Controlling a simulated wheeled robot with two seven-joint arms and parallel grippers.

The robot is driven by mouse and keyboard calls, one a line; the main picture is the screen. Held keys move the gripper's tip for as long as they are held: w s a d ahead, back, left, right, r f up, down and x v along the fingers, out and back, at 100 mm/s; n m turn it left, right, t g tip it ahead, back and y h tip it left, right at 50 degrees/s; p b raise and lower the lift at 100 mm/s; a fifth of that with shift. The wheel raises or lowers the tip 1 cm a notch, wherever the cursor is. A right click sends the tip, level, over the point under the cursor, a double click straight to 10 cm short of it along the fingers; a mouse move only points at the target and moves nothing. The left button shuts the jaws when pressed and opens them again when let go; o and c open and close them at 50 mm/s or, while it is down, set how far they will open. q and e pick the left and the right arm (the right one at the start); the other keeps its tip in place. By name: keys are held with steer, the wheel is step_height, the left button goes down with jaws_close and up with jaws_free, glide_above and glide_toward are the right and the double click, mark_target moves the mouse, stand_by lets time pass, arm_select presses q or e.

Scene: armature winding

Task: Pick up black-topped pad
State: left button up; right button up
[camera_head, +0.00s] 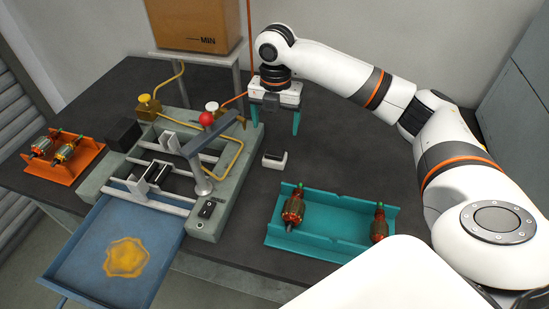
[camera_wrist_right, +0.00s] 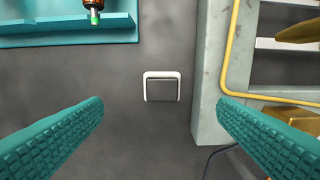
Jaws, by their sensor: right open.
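The black-topped pad (camera_head: 274,159) is a small block with a black top and a white rim. It lies on the dark table between the winding machine and the teal tray. In the right wrist view the pad (camera_wrist_right: 161,87) lies flat ahead of the fingers, near the middle. My right gripper (camera_head: 283,128) has teal fingers pointing down, behind the pad in the head view. In the wrist view the right gripper (camera_wrist_right: 160,122) is open, its fingers wide apart with nothing between them. My left gripper is not in view.
The grey-green winding machine (camera_head: 228,160) with a red-knobbed lever (camera_head: 205,119) stands left of the pad. A teal tray (camera_head: 335,243) with two armatures is in front. An orange tray (camera_head: 65,170) is at far left. A cardboard box (camera_head: 195,25) stands behind. Bare table surrounds the pad.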

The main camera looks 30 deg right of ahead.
steer(key=f, duration=0.1)
glide_above(274, 152)
steer(key=f, duration=0.5)
steer(key=shift+s+p, duration=0.35)
steer(key=shift+p, duration=0.05)
steer(key=shift+w+f+p, duration=0.15)
steer(key=shift+f+p, duration=0.1)
steer(key=shift+f, duration=1.25)
steer(key=shift+w+f+p, duration=0.15)
steer(key=shift+f+p, duration=0.05)
steer(key=shift+f, duration=1.25)
steer(key=c, duration=1.1)
